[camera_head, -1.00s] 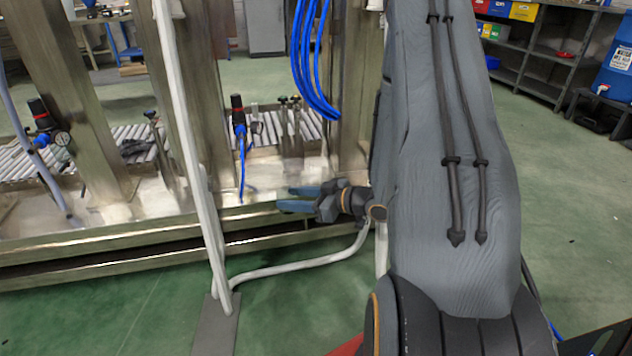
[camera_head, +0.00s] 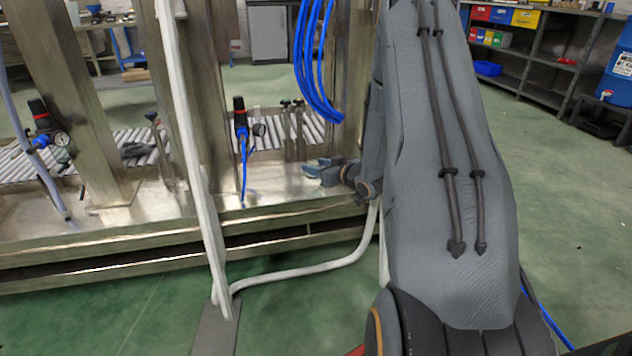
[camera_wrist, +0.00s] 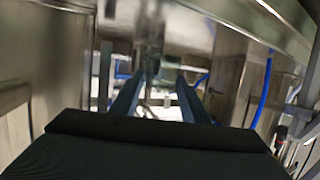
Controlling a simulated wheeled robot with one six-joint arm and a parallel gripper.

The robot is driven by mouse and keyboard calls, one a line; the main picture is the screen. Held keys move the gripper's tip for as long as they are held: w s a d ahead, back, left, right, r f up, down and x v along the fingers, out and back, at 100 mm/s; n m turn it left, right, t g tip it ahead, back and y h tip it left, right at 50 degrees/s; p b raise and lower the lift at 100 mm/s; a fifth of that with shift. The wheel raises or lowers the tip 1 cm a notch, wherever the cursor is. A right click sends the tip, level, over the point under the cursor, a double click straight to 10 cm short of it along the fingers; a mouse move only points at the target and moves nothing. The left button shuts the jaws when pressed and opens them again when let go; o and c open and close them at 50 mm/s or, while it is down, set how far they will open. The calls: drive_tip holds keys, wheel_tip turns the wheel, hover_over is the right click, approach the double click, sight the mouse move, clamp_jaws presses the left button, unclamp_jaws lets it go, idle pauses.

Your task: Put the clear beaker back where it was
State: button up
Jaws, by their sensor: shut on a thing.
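My gripper (camera_head: 314,169) is in the middle of the head view, over the metal bench ledge (camera_head: 275,185) and pointing left. My arm partly covers the view to its right. In the wrist view my gripper (camera_wrist: 157,98) shows two blue fingers held apart, with a gap between them. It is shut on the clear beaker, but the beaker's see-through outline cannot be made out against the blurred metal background. I cannot tell whether the beaker touches the bench.
A white upright pipe (camera_head: 190,150) stands in front of the bench. Blue hoses (camera_head: 318,70) hang above my gripper. A blue-and-black regulator (camera_head: 240,125) and metal posts (camera_head: 75,100) stand to the left. Green floor (camera_head: 560,230) is open on the right.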

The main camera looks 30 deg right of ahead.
drive_tip(key=shift+f+b, duration=0.85)
drive_tip(key=shift+f, duration=1.05)
drive_tip(key=shift+f, duration=0.1)
drive_tip(key=o, duration=1.1)
drive_tip(key=shift+o, duration=0.2)
